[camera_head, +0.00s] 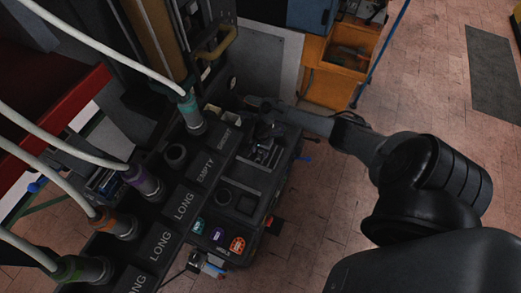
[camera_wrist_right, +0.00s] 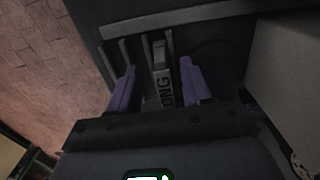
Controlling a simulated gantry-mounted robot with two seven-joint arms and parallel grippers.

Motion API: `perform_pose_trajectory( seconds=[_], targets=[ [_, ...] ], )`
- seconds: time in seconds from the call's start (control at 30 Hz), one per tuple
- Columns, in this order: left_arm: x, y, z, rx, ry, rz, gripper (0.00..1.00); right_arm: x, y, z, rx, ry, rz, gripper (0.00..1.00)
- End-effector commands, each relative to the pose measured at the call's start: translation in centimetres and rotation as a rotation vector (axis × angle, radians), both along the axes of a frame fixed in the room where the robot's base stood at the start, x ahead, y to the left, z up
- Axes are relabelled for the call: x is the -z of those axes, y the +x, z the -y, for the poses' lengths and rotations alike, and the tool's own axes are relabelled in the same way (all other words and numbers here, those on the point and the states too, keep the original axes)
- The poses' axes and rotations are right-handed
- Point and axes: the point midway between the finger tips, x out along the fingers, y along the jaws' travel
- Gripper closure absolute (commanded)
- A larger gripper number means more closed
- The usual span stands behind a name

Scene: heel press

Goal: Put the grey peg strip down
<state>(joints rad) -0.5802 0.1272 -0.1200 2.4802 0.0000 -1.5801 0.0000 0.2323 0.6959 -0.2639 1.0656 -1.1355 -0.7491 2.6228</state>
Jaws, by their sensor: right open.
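The strip appears to sit among narrow upright ribs of a dark holder. In the head view my right gripper (camera_head: 263,152) is low over the right end of the dark bench; the strip is too small and shadowed to make out there. My left gripper is not in view.
The bench has labels LONG, EMPTY and SHORT beside several hose-fitted cylinders, such as a purple-collared one (camera_head: 143,182) and a teal-collared one (camera_head: 190,112). Coloured buttons (camera_head: 237,244) sit at the front. An orange cabinet (camera_head: 340,70) stands behind. Tiled floor is open at right.

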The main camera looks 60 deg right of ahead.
Motion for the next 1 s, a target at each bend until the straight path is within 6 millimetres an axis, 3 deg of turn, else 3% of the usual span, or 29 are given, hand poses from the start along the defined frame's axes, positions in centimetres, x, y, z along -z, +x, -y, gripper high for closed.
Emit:
perform_pose_trajectory(
  seconds=[0.6,0.8,1.0],
  targets=[
    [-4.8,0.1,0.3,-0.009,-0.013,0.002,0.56,-10.9,0.1,0.0,-0.003,0.0,0.0,0.51],
    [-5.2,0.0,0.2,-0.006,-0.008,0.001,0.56,-12.4,0.1,0.1,-0.001,0.0,0.001,0.51],
    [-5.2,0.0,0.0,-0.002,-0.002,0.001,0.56,-12.7,0.1,0.1,-0.001,-0.001,0.001,0.51]
  ],
)
